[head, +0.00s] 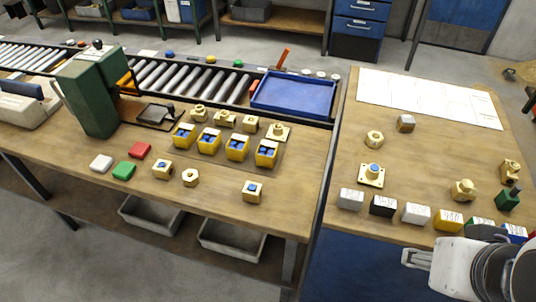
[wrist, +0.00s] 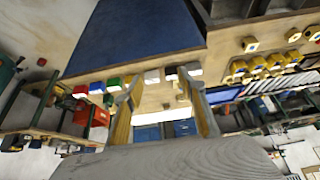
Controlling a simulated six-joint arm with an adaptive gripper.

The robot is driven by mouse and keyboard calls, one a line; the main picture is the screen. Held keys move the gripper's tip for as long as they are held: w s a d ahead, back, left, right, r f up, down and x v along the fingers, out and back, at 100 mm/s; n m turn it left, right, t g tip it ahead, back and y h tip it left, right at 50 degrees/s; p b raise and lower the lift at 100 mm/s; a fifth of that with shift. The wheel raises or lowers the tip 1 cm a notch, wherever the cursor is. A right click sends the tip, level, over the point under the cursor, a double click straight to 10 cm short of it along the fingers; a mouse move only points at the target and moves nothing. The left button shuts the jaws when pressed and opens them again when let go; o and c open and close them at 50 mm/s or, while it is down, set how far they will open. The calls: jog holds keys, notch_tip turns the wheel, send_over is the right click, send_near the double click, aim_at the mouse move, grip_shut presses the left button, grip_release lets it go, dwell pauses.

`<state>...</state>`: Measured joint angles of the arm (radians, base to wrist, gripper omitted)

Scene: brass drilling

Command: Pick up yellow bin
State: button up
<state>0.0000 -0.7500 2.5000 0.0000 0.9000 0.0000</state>
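Several small yellow bins with blue pieces inside stand in a row on the left wooden table in the head view; one is the leftmost yellow bin (head: 184,137), another the rightmost yellow bin (head: 266,154). A yellow labelled block (head: 447,220) stands on the right table. The row of yellow bins also shows at the right of the wrist view (wrist: 238,67). My gripper (wrist: 163,100) is open, with two yellowish fingers spread apart and nothing between them. In the head view my arm is at the lower right, far from the yellow bins; the fingertips there are hard to make out.
Brass parts stand behind and in front of the bins. A green machine (head: 92,92) stands left, a blue tray (head: 293,94) behind. Red (head: 140,150), green (head: 124,170) and white (head: 101,163) blocks lie front left. Labelled blocks line the right table's front edge.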

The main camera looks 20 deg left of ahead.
jog(key=o, duration=0.5)
